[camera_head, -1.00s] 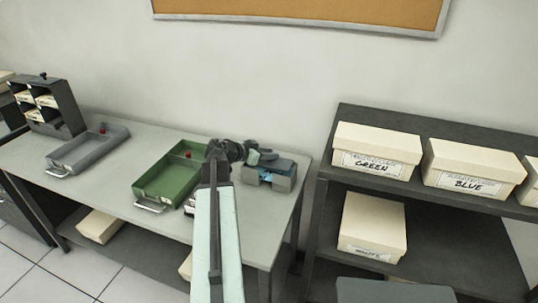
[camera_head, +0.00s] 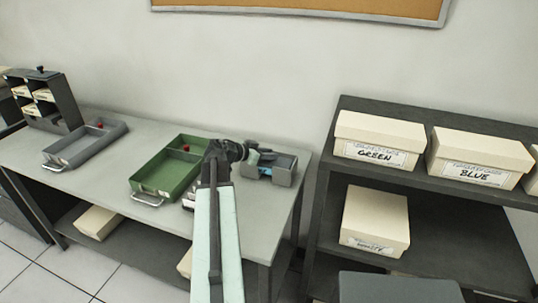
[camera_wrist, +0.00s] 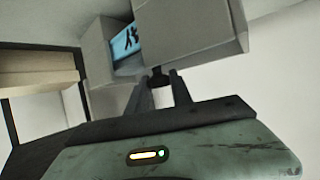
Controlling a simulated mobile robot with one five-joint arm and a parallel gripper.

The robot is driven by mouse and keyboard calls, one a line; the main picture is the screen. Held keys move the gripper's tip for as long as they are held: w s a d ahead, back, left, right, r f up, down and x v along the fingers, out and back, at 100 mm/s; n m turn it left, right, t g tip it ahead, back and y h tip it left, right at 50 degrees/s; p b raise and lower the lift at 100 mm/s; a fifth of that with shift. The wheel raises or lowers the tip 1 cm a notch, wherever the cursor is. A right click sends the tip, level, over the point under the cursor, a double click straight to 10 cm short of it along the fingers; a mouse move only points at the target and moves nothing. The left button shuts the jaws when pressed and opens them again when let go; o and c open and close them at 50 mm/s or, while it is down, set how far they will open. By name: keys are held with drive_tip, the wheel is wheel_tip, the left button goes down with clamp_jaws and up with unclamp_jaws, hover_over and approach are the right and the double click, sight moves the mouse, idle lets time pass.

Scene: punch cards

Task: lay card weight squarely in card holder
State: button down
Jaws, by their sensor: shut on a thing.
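The card holder (camera_head: 284,175) is a grey open box at the right end of the workbench, with blue cards (camera_head: 265,171) inside. In the wrist view its grey walls (camera_wrist: 97,60) and a blue card (camera_wrist: 126,42) show upside down. My gripper (camera_wrist: 160,88) is shut on a small dark knob (camera_wrist: 158,77), which I take to be the top of the card weight. The fingers are close by the holder. The weight's body is hard to tell from the grey blocks, and I cannot tell whether it sits square. My arm hides the holder's left side in the head view.
A green tray (camera_head: 146,182) stands left of my gripper and a grey tray (camera_head: 62,158) is farther left. A rack with boxes labelled GREEN (camera_head: 376,139) and BLUE (camera_head: 479,159) stands to the right. Bare bench (camera_head: 108,176) lies between the trays.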

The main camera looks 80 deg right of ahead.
drive_tip(key=c, duration=1.1)
unclamp_jaws()
drive_tip(key=shift+o, duration=0.2)
drive_tip(key=p+v, duration=0.3)
drive_tip(key=v, duration=0.5)
drive_tip(key=shift+d+f, duration=0.1)
